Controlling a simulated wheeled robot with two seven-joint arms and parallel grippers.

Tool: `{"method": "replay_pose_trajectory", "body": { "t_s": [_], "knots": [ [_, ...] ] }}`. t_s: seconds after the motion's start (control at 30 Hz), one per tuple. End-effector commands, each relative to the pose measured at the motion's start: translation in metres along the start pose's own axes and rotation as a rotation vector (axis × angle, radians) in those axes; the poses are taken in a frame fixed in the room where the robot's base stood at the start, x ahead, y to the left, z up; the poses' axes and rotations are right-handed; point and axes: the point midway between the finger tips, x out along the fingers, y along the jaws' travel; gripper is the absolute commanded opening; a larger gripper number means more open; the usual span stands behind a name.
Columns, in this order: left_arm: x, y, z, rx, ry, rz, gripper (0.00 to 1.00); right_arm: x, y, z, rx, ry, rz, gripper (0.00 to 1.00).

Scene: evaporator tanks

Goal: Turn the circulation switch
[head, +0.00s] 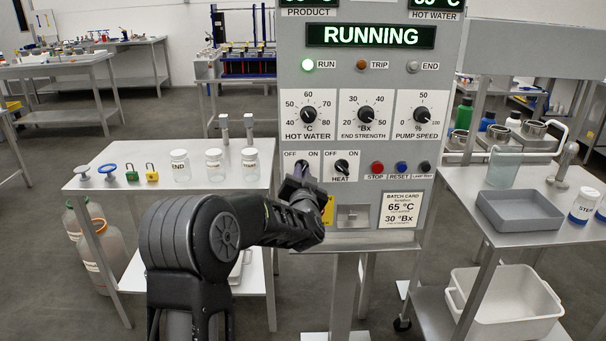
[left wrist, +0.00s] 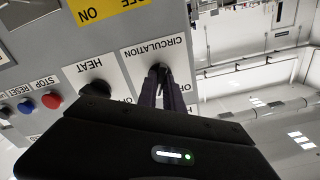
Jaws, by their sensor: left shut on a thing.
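The control panel (head: 320,75) stands ahead and its display reads RUNNING. The circulation switch (left wrist: 157,70) is a small black knob on a white plate marked CIRCULATION in the left wrist view. My left gripper (head: 301,176) reaches the lower left of the panel, and its fingers are shut on this knob. In the head view the gripper covers most of the knob and its label; OFF and ON show above. Its pointing direction is hard to tell. The heat switch (head: 341,166) is the similar knob just to the right. My right gripper is not in view.
The stop button (head: 377,167), reset button (head: 401,167) and a black button sit right of the heat switch. A side table (head: 130,180) with jars and padlocks stands left; a grey tray (head: 519,211) lies on the right cart.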

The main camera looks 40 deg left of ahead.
Motion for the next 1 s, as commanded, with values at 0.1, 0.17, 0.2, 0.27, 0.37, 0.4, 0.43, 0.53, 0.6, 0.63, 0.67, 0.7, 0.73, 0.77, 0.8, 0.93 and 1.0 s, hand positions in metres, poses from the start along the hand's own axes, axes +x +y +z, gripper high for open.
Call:
{"method": "replay_pose_trajectory", "body": {
  "t_s": [0.1, 0.17, 0.2, 0.27, 0.37, 0.4, 0.43, 0.53, 0.6, 0.63, 0.67, 0.7, 0.73, 0.77, 0.8, 0.93, 1.0],
  "knots": [
    [0.000, 0.002, 0.002, -0.050, 0.000, 0.001, 0.00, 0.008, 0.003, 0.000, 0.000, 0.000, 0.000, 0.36],
    [0.000, 0.001, 0.001, -0.059, 0.000, 0.001, 0.00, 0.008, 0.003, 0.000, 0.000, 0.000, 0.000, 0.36],
    [0.000, 0.001, 0.001, -0.059, 0.000, 0.002, 0.00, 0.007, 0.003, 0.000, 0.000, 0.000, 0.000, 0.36],
    [0.000, 0.001, 0.000, -0.059, -0.001, 0.002, 0.00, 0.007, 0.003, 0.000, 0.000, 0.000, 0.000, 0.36],
    [0.000, 0.001, 0.001, -0.058, -0.001, 0.002, 0.00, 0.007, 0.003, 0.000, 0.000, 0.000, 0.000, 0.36],
    [0.000, 0.001, 0.001, -0.059, -0.001, 0.002, 0.00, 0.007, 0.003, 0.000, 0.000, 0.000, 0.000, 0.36],
    [0.000, 0.001, 0.001, -0.063, -0.001, 0.002, 0.00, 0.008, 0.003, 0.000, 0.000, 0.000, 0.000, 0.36],
    [0.000, 0.002, 0.003, -0.093, 0.000, 0.002, 0.00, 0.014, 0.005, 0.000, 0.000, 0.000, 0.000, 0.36],
    [0.000, 0.003, 0.004, -0.132, -0.001, 0.002, 0.00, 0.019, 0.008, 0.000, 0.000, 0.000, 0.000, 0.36],
    [0.000, 0.003, 0.004, -0.152, -0.001, 0.002, 0.00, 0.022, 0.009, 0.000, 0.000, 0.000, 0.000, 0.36],
    [0.000, 0.003, 0.004, -0.170, 0.000, 0.001, 0.00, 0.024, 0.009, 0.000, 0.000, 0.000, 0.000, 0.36],
    [0.000, 0.002, 0.004, -0.194, 0.000, 0.000, 0.00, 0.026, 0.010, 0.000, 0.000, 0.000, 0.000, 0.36],
    [0.000, 0.002, 0.003, -0.208, 0.000, 0.000, 0.00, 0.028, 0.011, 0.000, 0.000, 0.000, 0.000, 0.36],
    [0.000, 0.002, 0.003, -0.220, 0.000, 0.001, 0.00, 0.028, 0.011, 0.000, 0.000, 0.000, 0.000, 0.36],
    [0.000, 0.002, 0.002, -0.232, 0.000, 0.001, 0.00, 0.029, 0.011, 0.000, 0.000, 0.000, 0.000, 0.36],
    [0.000, 0.001, 0.001, -0.239, -0.001, 0.002, 0.00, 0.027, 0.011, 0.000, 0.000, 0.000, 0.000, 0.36],
    [0.000, 0.001, 0.001, -0.238, -0.001, 0.002, 0.00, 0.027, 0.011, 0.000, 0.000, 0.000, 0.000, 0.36]
  ]
}}
